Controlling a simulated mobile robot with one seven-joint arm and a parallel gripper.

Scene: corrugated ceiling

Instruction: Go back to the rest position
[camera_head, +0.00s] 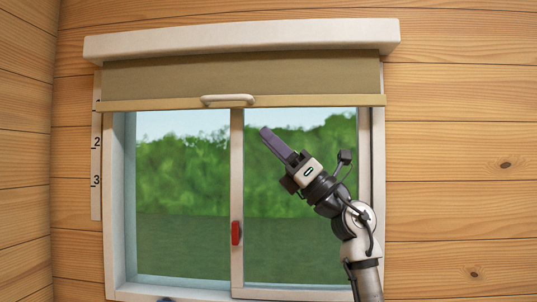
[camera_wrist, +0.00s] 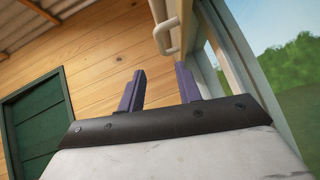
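My gripper (camera_head: 272,143) is raised in front of the right window pane, pointing up and to the left, below and to the right of the shade's handle. In the wrist view its two purple fingers (camera_wrist: 160,88) stand apart with nothing between them. The olive roller shade (camera_head: 240,78) is partly lowered over the top of the window. Its white handle (camera_head: 228,99) is on the bottom bar, apart from my gripper. The handle also shows in the wrist view (camera_wrist: 166,38), beyond the fingers.
The sliding window (camera_head: 185,190) has a red latch (camera_head: 236,233) on its middle frame. A scale strip (camera_head: 96,165) marked 2 and 3 is at its left. Wood plank walls (camera_head: 460,160) surround it. The wrist view shows a green door (camera_wrist: 38,125) and a corrugated ceiling (camera_wrist: 25,22).

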